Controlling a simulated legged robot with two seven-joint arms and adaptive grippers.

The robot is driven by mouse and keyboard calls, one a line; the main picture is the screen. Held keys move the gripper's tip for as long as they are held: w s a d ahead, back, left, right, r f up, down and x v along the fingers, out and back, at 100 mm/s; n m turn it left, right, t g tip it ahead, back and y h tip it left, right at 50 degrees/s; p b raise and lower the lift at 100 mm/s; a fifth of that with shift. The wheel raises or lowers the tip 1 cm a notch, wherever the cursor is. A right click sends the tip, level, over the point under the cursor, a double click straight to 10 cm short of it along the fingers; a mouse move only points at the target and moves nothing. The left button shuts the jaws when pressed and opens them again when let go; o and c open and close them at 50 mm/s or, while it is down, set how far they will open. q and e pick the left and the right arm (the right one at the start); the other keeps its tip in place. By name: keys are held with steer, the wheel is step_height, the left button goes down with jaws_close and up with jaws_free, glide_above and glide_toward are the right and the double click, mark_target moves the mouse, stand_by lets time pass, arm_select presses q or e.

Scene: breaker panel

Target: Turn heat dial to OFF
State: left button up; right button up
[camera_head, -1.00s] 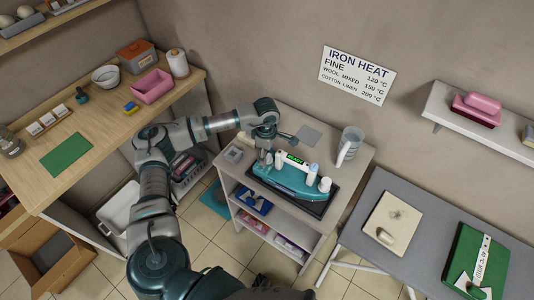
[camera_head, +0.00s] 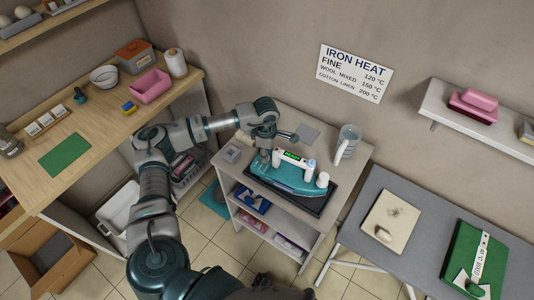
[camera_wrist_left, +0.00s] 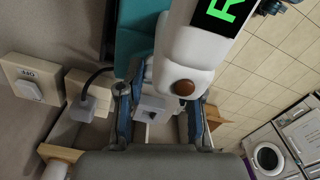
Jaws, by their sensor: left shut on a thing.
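The teal iron (camera_head: 292,179) lies on a dark mat on top of a small shelved stand, with a white handle and a green lit display (camera_head: 292,156). In the left wrist view, the white handle (camera_wrist_left: 190,50) with a brown button hangs close in front of my gripper. My left gripper (camera_head: 267,163) is at the iron's left end. The dial's markings and pointer are not readable. My right gripper is out of view.
A small switch box marked OFF (camera_wrist_left: 32,80) sits left of the iron, with a plug and dark cable beside it. A clear jug (camera_head: 347,143) stands at the stand's back right. The IRON HEAT sign (camera_head: 356,73) is on the wall. A grey table (camera_head: 350,237) is at right.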

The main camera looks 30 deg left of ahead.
arm_select(q)
steer(key=shift+f+n+b, duration=0.15)
steer(key=shift+n+b, duration=0.2)
steer(key=shift+n, duration=1.85)
jaws_close()
steer(key=shift+s, duration=0.1)
steer(key=o, duration=1.2)
jaws_free()
steer(key=shift+c, duration=0.2)
steer(key=shift+a, duration=0.1)
step_height(320, 180, up, 12)
steer(key=shift+a, duration=0.1)
steer(key=shift+c, duration=0.3)
